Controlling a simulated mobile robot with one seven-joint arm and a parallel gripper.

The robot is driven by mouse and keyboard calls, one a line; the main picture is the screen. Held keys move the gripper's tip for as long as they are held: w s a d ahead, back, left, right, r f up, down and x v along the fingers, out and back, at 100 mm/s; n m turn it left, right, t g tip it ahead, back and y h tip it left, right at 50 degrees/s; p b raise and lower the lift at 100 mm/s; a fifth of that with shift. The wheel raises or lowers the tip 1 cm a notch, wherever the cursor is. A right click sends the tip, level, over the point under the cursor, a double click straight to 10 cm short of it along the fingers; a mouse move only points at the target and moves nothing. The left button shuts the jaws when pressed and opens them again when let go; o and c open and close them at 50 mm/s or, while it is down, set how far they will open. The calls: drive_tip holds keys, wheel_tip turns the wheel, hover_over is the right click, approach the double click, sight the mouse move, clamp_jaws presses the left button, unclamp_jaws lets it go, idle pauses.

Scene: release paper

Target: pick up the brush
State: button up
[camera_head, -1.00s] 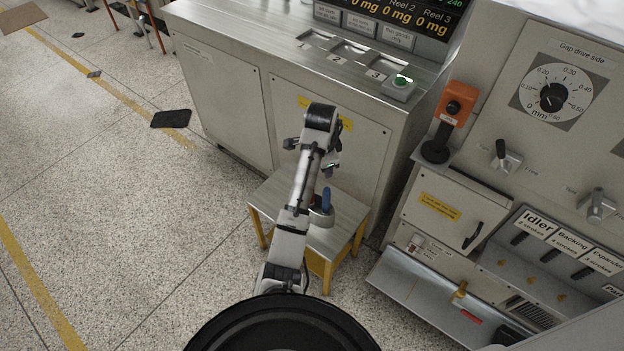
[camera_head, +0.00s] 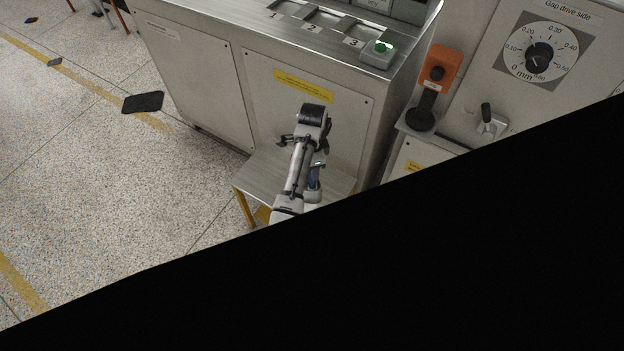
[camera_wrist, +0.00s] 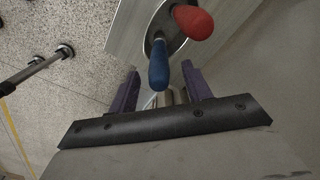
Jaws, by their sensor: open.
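In the wrist view, a blue handle (camera_wrist: 159,66) and a red handle (camera_wrist: 194,22) stick up from a grey metal container (camera_wrist: 160,22). The bristles do not show, so I cannot tell which handle is the brush's. My gripper (camera_wrist: 160,72) is open, with its two dark purple fingers on either side of the blue handle's end in this view. I cannot tell whether they touch it or are at its height.
The container stands on a low metal-topped stool (camera_head: 262,172) with yellow legs. Behind it is a grey metal cabinet (camera_head: 350,125); a control panel (camera_head: 590,75) stands to the right. A large black area covers the head view's lower right. Open speckled floor lies left.

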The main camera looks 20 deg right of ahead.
wheel_tip(320, 180, down, 4)
drive_tip(key=shift+a+f+p, duration=0.1)
drive_tip(key=shift+f+p, duration=0.05)
drive_tip(key=shift+p, duration=0.2)
drive_tip(key=shift+c, duration=0.3)
drive_tip(key=c, duration=1)
